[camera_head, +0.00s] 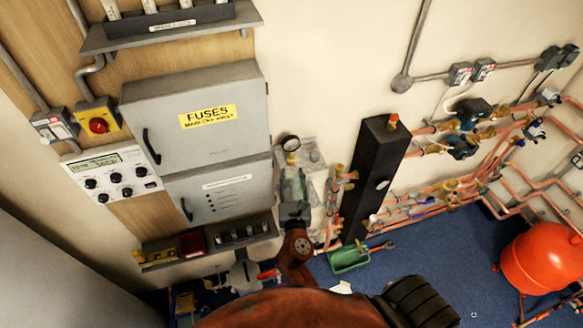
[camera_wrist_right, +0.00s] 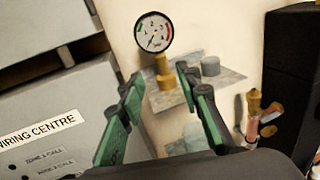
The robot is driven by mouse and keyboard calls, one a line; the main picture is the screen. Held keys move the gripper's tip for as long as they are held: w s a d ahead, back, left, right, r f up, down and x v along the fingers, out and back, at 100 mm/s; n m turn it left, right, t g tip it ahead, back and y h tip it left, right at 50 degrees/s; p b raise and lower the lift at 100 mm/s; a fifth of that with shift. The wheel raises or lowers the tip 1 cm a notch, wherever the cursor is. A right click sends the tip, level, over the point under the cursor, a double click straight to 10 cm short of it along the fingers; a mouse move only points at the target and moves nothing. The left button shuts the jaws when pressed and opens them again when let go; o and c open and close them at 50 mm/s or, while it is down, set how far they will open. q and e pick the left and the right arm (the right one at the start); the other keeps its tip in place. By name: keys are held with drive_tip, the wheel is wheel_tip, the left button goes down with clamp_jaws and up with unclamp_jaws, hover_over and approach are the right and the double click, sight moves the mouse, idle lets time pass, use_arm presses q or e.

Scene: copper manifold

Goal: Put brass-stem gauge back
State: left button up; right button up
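The brass-stem gauge (camera_head: 291,143) has a round white dial with a dark rim. In the right wrist view the gauge (camera_wrist_right: 154,33) stands upright, its brass stem (camera_wrist_right: 163,72) at a grey plate (camera_wrist_right: 218,80) by the wall. A grey round knob (camera_wrist_right: 210,66) is on the plate to the right of the stem. My right gripper (camera_head: 293,185) is just below the gauge in the head view. In the wrist view the right gripper (camera_wrist_right: 160,80) is open, its green-padded fingers on either side of the stem with gaps visible. I do not see my left gripper.
The grey fuse cabinet (camera_head: 205,125) is close on the left, with the wiring centre box (camera_wrist_right: 50,120) below it. A tall black unit (camera_head: 373,175) and copper pipes stand to the right. A green tray (camera_head: 349,258) lies on the blue floor.

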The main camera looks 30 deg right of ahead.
drive_tip(key=w+a+f+m+g+y, duration=0.1)
drive_tip(key=a+f+m+y, duration=0.15)
drive_tip(key=f+m, duration=0.4)
drive_tip(key=w+a+f+m+y, duration=0.1)
drive_tip(key=f+m+y, duration=0.25)
drive_tip(key=f, duration=0.65)
drive_tip(key=s+a+f+m+g+y, duration=0.15)
drive_tip(key=s+f+m, duration=0.25)
drive_tip(key=f, duration=0.8)
drive_tip(key=s+f+m+g, duration=0.3)
drive_tip(key=f, duration=0.8)
drive_tip(key=s+d+f+m+g, duration=0.2)
drive_tip(key=s+f+m+g, duration=0.25)
drive_tip(key=s+f, duration=1.3)
drive_tip(key=s+d+f+m+g, duration=0.2)
drive_tip(key=s+f, duration=0.4)
drive_tip(key=s, duration=0.6)
drive_tip(key=s+d+f+m+g, duration=0.2)
drive_tip(key=s+f+m, duration=0.3)
drive_tip(key=s, duration=0.8)
wheel_tip(320, 180, down, 2)
drive_tip(key=shift+f+g+y, duration=0.15)
drive_tip(key=shift+g+y, duration=0.15)
drive_tip(key=shift+y, duration=0.05)
drive_tip(key=shift+s+d+m, duration=0.15)
drive_tip(key=shift+m, duration=0.1)
